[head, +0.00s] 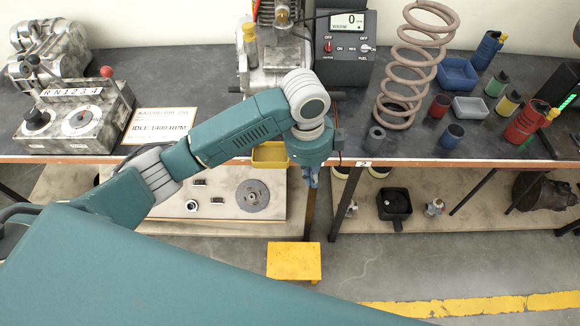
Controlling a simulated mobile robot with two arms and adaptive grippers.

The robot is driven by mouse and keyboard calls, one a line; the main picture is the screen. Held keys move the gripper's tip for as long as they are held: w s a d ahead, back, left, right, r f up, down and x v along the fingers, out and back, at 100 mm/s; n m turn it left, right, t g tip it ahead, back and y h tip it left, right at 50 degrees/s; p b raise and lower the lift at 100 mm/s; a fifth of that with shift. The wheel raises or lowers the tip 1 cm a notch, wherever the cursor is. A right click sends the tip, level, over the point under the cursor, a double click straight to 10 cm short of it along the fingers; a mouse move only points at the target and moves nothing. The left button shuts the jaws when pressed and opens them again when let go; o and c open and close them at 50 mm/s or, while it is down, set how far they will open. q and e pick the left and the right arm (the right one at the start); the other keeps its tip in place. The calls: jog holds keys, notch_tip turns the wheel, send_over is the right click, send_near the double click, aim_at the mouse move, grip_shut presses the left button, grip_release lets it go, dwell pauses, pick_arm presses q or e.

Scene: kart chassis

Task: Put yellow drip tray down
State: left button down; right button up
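A yellow tray (268,157) shows in the head view at the bench's front edge, just left of my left wrist. My arm hides its upper and right parts. My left gripper (311,180) points down at the bench's front edge, to the right of the tray. Its fingers show small and mostly from above, so I cannot tell whether they are open or shut, or whether they touch the tray. I cannot tell whether the tray rests on something or hangs. My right gripper is not in view.
The dark bench top (220,82) holds a control box (75,115), a scale display (346,35), a coil spring (415,65) and several coloured cups and bins at right. A lower shelf (235,205) carries small parts. A yellow step (294,261) stands on the floor.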

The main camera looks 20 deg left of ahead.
aim_at(280, 160)
pick_arm(q)
jog(key=w+a+r+m+y, duration=0.1)
jog(key=w+a+r+m, duration=0.1)
jog(key=w+a+r, duration=0.15)
jog(key=w+a+f+p, duration=0.1)
jog(key=a+f+p, duration=0.1)
jog(key=f, duration=0.8)
jog(key=shift+w+a, duration=0.3)
jog(key=shift+a, duration=0.6)
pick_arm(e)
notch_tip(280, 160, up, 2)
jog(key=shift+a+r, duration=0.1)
pick_arm(q)
jog(key=a, duration=0.1)
jog(key=w+a, duration=0.1)
jog(key=a, duration=0.1)
jog(key=shift+w+a, duration=0.2)
jog(key=shift+w, duration=0.15)
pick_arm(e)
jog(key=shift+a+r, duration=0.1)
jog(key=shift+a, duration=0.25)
pick_arm(q)
jog(key=shift+d+r, duration=0.1)
jog(key=shift+d, duration=0.05)
